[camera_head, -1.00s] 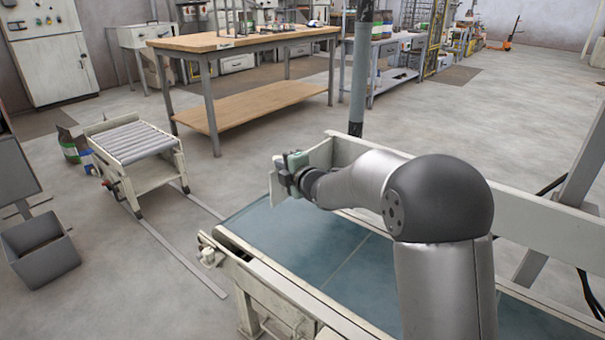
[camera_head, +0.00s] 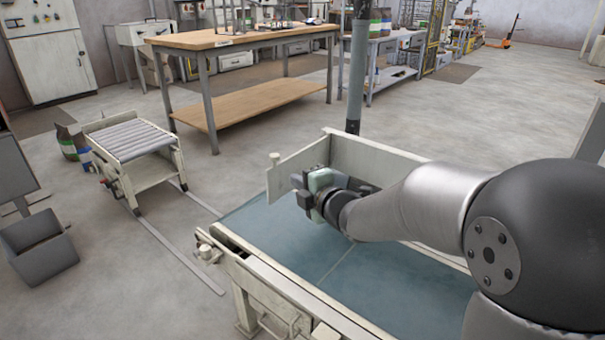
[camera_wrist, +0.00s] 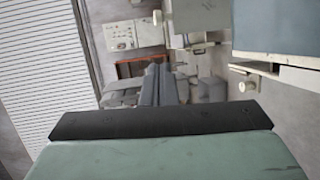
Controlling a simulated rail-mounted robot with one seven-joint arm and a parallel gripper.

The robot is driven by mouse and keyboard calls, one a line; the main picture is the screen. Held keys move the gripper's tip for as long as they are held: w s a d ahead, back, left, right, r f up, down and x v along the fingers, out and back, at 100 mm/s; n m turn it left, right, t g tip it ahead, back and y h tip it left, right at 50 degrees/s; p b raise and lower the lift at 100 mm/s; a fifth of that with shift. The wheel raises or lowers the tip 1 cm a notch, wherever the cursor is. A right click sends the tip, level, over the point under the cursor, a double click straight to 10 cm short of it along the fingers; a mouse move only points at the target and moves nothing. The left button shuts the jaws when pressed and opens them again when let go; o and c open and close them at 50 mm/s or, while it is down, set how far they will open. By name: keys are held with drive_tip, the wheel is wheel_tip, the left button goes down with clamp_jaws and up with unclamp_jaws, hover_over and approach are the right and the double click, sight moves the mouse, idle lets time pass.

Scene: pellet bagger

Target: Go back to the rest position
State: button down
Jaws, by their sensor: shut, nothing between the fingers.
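My gripper (camera_head: 299,190) hangs over the blue conveyor belt (camera_head: 300,235), in front of the belt's pale side wall. It is shut and holds nothing. Its fingers point to the left in the head view. In the wrist view, the green and black gripper body fills the bottom, with the dark fingers (camera_wrist: 160,85) close together above it. My arm reaches in from the right and is bent at the large dark joint.
A roller cart (camera_head: 135,150) stands on rails at the left, with bags (camera_head: 75,143) beside it. A grey bin (camera_head: 40,245) sits at the lower left. A wooden workbench (camera_head: 240,40) and a grey post (camera_head: 357,70) stand behind.

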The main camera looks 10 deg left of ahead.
drive_tip(key=s+d+r+m+g+h+p, duration=0.2)
drive_tip(key=s+d+r+m+h+p, duration=0.35)
drive_tip(key=d+m+p, duration=0.35)
drive_tip(key=s+d+r+m+g+h+p, duration=0.2)
drive_tip(key=s+d+r+m+h+p, duration=0.25)
drive_tip(key=d+r+p, duration=0.45)
drive_tip(key=s+d+r+m+g+p, duration=0.2)
drive_tip(key=s+m+p, duration=0.4)
drive_tip(key=s, duration=0.5)
drive_tip(key=s+d+r+m+g+p, duration=0.1)
drive_tip(key=s+r+m+g+p, duration=0.4)
drive_tip(key=s+p, duration=0.4)
drive_tip(key=shift+s+d+r+m+g+p, duration=0.25)
drive_tip(key=shift+s+d+m+g+p, duration=0.25)
drive_tip(key=shift+s, duration=0.65)
drive_tip(key=shift+a, duration=0.15)
